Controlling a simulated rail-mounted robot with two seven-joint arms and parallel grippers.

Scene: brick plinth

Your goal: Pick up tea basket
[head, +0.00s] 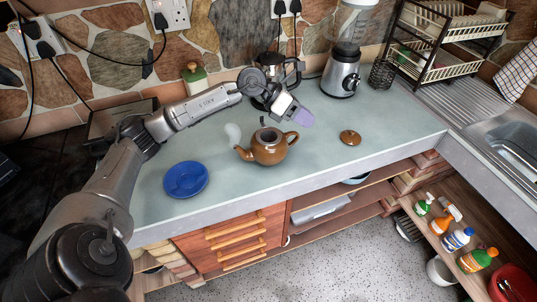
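A brown teapot (269,149) stands on the counter without its lid, its dark round opening facing up. The brown lid (350,137) lies on the counter to its right. A small dark wire-mesh basket (382,74) stands beside the blender; I cannot tell whether it is the tea basket, or whether one sits inside the teapot. My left gripper (301,116), with pale purple fingertips, is just above and behind the teapot, apart from the mesh basket. I cannot make out its finger gap. My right gripper is not in view.
A blue plate (186,179) lies at the left front of the counter (330,167). A glass coffee pot (270,88) stands behind my gripper. A blender (342,72) and a dish rack (445,40) stand at the back right. The counter around the lid is clear.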

